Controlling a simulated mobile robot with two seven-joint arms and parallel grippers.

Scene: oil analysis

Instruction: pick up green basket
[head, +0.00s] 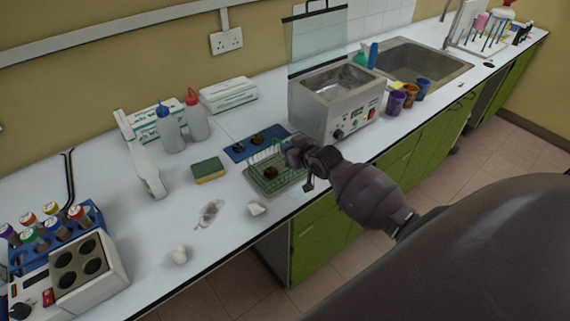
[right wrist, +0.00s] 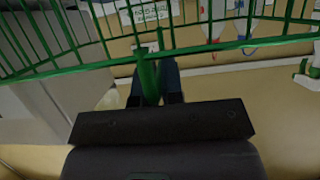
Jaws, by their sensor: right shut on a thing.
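The green basket (head: 262,161) is an open wire rack near the front edge of the worktop, left of the metal water bath. My right gripper (head: 296,154) is at the basket's right side, reaching over the worktop edge. In the right wrist view the gripper (right wrist: 157,85) is shut on a green upright part of the basket, and the basket's green wires (right wrist: 185,42) run across the top. A shallow tray shows under the basket. I cannot tell whether the basket touches it. My left gripper is not in view.
The metal water bath (head: 336,104) stands close to the right of the gripper. A blue rack (head: 238,153) lies behind the basket.

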